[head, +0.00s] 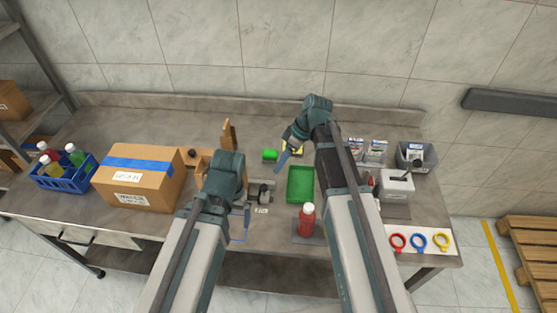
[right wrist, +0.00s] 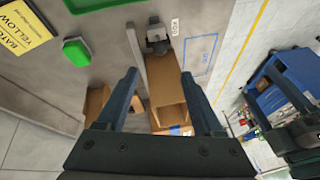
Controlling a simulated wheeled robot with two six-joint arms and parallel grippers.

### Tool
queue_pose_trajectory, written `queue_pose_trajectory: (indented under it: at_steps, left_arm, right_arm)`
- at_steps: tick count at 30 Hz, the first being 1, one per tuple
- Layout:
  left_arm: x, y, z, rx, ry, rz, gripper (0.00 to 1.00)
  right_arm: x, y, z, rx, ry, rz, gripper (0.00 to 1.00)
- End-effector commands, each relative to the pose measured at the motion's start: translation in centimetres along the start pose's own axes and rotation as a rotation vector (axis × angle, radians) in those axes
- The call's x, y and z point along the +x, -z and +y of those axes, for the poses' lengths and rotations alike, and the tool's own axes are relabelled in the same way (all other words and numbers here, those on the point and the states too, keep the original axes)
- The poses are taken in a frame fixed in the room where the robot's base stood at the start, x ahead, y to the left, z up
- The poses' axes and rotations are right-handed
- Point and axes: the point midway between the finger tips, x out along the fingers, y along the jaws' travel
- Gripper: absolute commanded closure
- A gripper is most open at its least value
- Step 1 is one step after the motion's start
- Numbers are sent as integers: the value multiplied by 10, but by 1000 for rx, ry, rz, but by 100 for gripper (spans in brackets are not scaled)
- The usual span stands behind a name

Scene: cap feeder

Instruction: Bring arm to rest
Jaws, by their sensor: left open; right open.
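My right gripper (head: 286,151) hangs above the back middle of the bench. In the right wrist view its two fingers (right wrist: 166,85) are spread with nothing held between them. A brown feeder-like chute (right wrist: 165,95) shows beyond and below the gap. My left gripper (head: 222,178) is lower and to the left, over the front middle of the bench beside the brown wooden parts. Its fingers are mostly hidden by its own wrist in the head view. Part of the left arm shows at the right of the right wrist view.
A cardboard box (head: 135,180) and a blue crate (head: 62,176) of bottles stand left. A grey bin (head: 410,158) and coloured rings (head: 420,241) are right.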

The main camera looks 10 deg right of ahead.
Motion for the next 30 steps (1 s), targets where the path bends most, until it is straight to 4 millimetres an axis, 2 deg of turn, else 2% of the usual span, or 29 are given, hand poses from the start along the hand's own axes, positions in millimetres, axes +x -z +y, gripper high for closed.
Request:
queue_pose_trajectory:
  at_steps: [17,20,23,27,30]
  left_arm:
    - [-2,0,0,0,0,0,1]
    - [-1,0,0,0,0,0,1]
    - [5,0,0,0,0,0,1]
    - [16,1,2,-1,0,0,1]
    - [23,1,2,-1,0,0,1]
  right_arm:
    - [-3,0,0,0,0,0,31]
    - [1,-1,-7,15,0,-13,31]
    - [17,-5,-31,89,-8,-73,31]
    - [44,-19,-84,284,-72,-212,31]
    - [58,-32,-116,427,-154,-295,31]
